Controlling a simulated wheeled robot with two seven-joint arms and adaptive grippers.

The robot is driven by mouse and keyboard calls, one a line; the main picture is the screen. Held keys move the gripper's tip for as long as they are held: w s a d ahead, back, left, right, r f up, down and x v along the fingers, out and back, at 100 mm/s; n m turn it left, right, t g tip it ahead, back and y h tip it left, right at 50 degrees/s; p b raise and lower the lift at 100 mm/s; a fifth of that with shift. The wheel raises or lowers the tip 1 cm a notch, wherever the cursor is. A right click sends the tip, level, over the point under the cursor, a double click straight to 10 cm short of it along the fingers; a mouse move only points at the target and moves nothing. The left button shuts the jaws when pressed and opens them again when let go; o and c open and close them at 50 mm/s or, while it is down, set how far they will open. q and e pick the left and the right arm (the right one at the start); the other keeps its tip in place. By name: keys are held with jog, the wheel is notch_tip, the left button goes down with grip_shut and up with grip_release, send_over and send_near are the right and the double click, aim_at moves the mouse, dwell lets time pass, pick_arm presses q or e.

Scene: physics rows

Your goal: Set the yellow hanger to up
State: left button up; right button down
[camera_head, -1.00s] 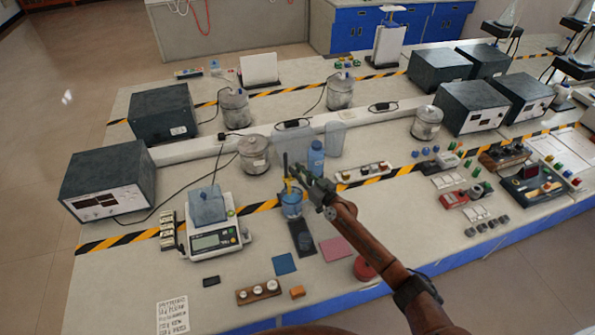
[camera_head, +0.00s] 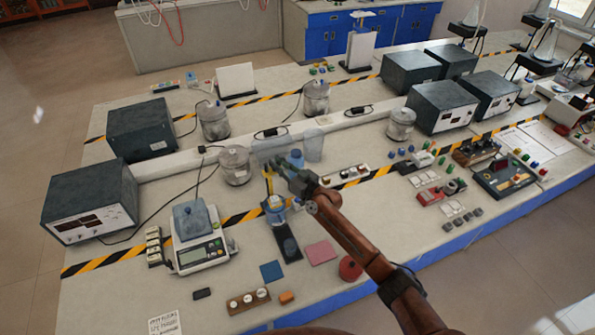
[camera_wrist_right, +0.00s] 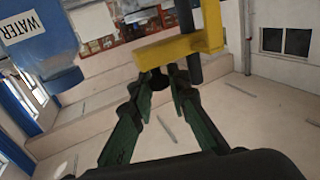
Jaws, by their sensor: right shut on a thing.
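The yellow hanger (camera_head: 268,183) is on a dark upright rod above a small beaker of blue liquid (camera_head: 275,214). In the right wrist view the hanger (camera_wrist_right: 180,47) is a yellow bar with a block around the rod (camera_wrist_right: 187,40). My right gripper (camera_head: 282,168) is at the hanger, over the beaker. In the wrist view its green fingers (camera_wrist_right: 165,79) close together just under the bar, shut on the hanger. The exact contact is partly hidden by the fingertips. The stand's dark base plate (camera_head: 287,245) lies in front of the beaker. My left gripper is not in view.
A blue water bottle (camera_wrist_right: 38,45) stands close beside the hanger. A scale (camera_head: 198,245) is to the left, a metal pot (camera_head: 235,165) behind. Blue (camera_head: 271,271) and pink (camera_head: 320,252) pads and a red disc (camera_head: 350,268) lie in front.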

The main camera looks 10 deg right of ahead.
jog(key=shift+r, duration=0.6)
jog(key=c, duration=2.3)
grip_release()
jog(key=shift+r, duration=0.1)
jog(key=shift+o, duration=0.7)
jog(key=shift+s+d+f, duration=0.1)
jog(key=shift+f, duration=0.1)
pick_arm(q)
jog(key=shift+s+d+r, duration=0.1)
pick_arm(e)
jog(key=v, duration=1.1)
jog(key=shift+s, duration=0.35)
jog(key=shift+d, duration=0.15)
